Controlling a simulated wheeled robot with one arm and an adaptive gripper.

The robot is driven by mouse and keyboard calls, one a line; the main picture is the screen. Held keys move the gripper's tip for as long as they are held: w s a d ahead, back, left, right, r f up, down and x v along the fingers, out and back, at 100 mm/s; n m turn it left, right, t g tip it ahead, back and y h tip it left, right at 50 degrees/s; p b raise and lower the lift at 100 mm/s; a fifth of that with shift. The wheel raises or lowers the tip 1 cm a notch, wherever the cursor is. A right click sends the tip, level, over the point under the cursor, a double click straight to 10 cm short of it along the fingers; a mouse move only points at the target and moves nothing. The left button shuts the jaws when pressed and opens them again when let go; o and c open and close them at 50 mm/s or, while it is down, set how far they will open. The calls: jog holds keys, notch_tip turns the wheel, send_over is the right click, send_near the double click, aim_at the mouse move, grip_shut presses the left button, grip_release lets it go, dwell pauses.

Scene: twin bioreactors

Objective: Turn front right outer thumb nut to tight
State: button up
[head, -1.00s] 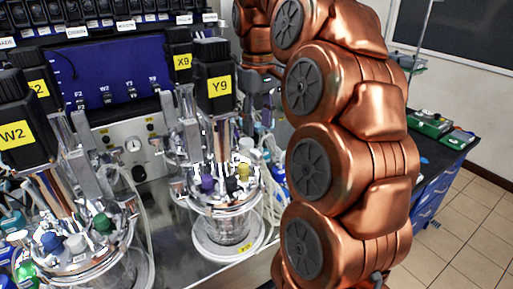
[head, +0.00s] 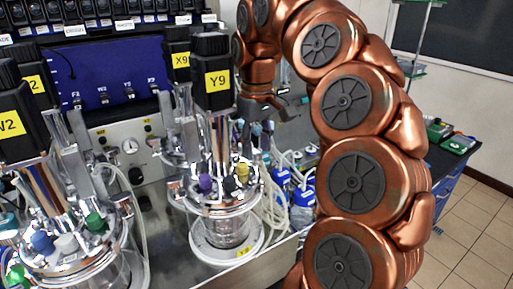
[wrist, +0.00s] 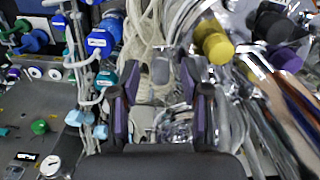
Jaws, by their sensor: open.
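The right front bioreactor, under the motor labelled Y9 (head: 217,82), has a glass vessel (head: 228,232) with a crowded metal head plate. A yellow cap (head: 242,172) and a purple cap (head: 205,182) stand on it. I cannot single out the front right outer thumb nut among the shiny fittings. My gripper (wrist: 162,100) is open, with its two dark fingers apart and only tubing and clutter visible between them. In the head view its tip (head: 292,108) is small, to the right of the Y9 motor. In the wrist view the yellow cap (wrist: 214,44) lies ahead right of the fingers.
Blue-capped bottles (head: 285,178) and loose pale tubing (head: 268,210) lie right of the vessel. The tubing also runs ahead of my gripper in the wrist view (wrist: 145,35). Another bioreactor (head: 70,262) stands at left. Open floor (head: 470,225) lies at right.

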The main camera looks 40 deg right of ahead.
jog(key=shift+f, duration=0.4)
grip_shut()
dwell(0.4)
